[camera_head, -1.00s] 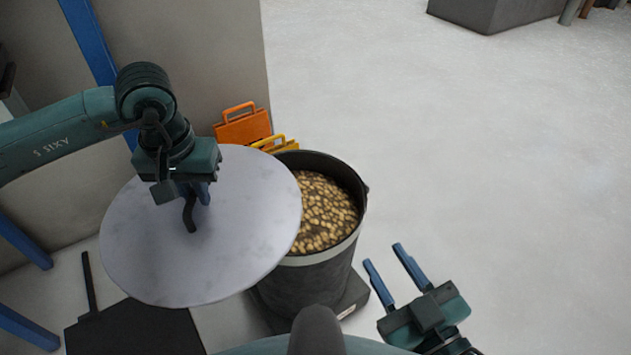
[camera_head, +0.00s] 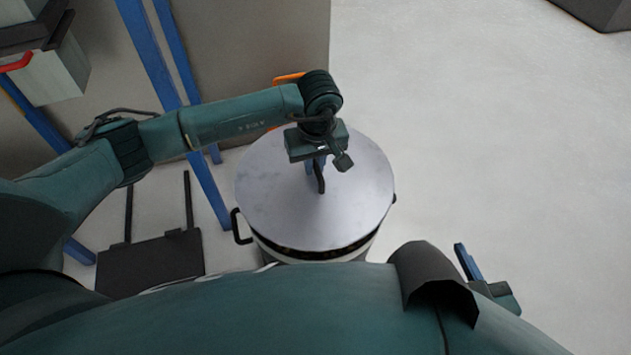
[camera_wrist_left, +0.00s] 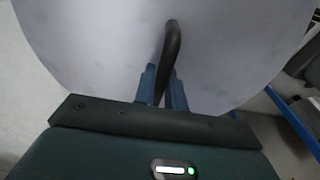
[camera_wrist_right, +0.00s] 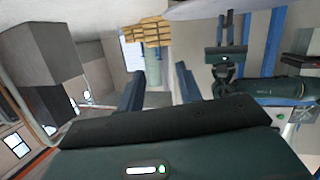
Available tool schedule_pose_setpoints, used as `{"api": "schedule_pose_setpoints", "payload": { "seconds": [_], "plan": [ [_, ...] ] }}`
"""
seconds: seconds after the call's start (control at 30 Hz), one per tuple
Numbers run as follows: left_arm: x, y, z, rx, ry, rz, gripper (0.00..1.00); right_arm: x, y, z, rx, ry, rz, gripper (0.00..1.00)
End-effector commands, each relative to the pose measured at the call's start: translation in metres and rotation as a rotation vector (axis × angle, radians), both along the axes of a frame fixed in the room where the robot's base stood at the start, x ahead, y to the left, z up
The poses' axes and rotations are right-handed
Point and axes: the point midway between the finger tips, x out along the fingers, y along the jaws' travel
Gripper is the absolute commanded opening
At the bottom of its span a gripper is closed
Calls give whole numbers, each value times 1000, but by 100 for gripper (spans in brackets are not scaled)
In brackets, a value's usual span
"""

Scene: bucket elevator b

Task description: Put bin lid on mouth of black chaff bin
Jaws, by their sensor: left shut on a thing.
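The round grey bin lid (camera_head: 275,205) is over the mouth of the black chaff bin (camera_head: 241,232) in the head view and hides most of it. A dark speckled gap shows under the lid's near edge, so the lid is not flush there. Whether its far edge touches the rim is hidden. My left gripper (camera_head: 316,168) is shut on the lid's dark bent handle (camera_head: 321,184). In the left wrist view the handle (camera_wrist_left: 171,50) stands between the blue fingers (camera_wrist_left: 163,88). My right gripper (camera_wrist_right: 158,86) is open and empty, low at the right of the bin.
A dark flat platform (camera_head: 150,265) with two upright bars lies left of the bin. Blue posts (camera_head: 160,60) and a beige panel (camera_head: 250,60) stand behind my left arm. An orange-handled item (camera_head: 288,78) is partly hidden behind it.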

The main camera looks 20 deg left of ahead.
Motion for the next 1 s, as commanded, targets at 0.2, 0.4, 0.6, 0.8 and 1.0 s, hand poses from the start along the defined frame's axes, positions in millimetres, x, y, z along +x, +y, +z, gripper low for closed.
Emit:
{"api": "schedule_pose_setpoints", "payload": {
  "seconds": [0.2, 0.4, 0.6, 0.8, 1.0],
  "plan": [
    [1, -1, -22, -2, -1, -3, 0, 2, 1, -1, 0, -37, 3, 35],
    [0, -1, -49, -2, 1, -3, 0, 3, 2, -2, 6, -72, 5, 35],
    [1, -1, -55, -3, -5, -6, 0, 3, 4, 0, 9, -97, 9, 35],
    [1, -1, -58, -3, -3, -6, 0, 3, 4, -2, 8, -99, 11, 35],
    [0, 0, -58, -2, -1, -5, 27, 4, 4, 0, 6, -109, 14, 35]
  ]
}}
